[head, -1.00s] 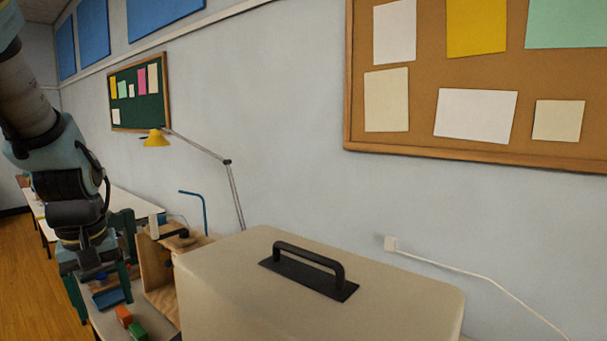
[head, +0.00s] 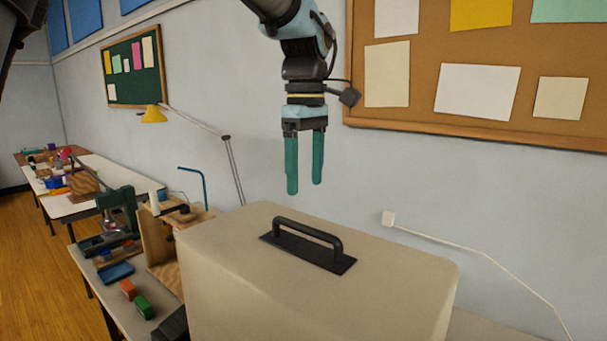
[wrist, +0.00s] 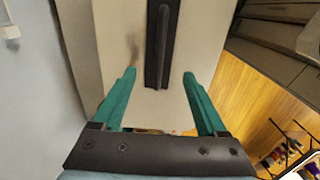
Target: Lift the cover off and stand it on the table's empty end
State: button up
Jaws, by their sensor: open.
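The cover (head: 235,260) is a large beige box with a black handle (head: 308,243) on a dark plate on its top. It stands on the table at the front of the head view; what is under it is hidden. My gripper (head: 305,188) has two green fingers pointing down, open and empty, in the air above the cover's top. In the wrist view my gripper (wrist: 160,78) is apart from the handle (wrist: 161,40), which runs up the picture between the lines of the two fingers. The cover's pale top (wrist: 120,40) lies beyond the fingers.
Left of the cover are a wooden stand (head: 160,240), a green machine (head: 118,220), a blue tray (head: 115,272), an orange block (head: 128,289) and a green block (head: 145,306). A lamp (head: 153,115) leans behind. A wall with a white cable (head: 480,252) runs along the back.

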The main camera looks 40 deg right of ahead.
aim_at(304, 226)
notch_tip(304, 226, down, 11)
jog(key=b, duration=0.7)
jog(key=shift+w+b, duration=0.1)
jog(key=shift+b, duration=0.25)
jog(key=shift+r+p, duration=0.15)
jog(key=shift+p, duration=0.15)
grip_shut()
dwell(0.4)
jog(key=shift+r, duration=0.15)
dwell(1.4)
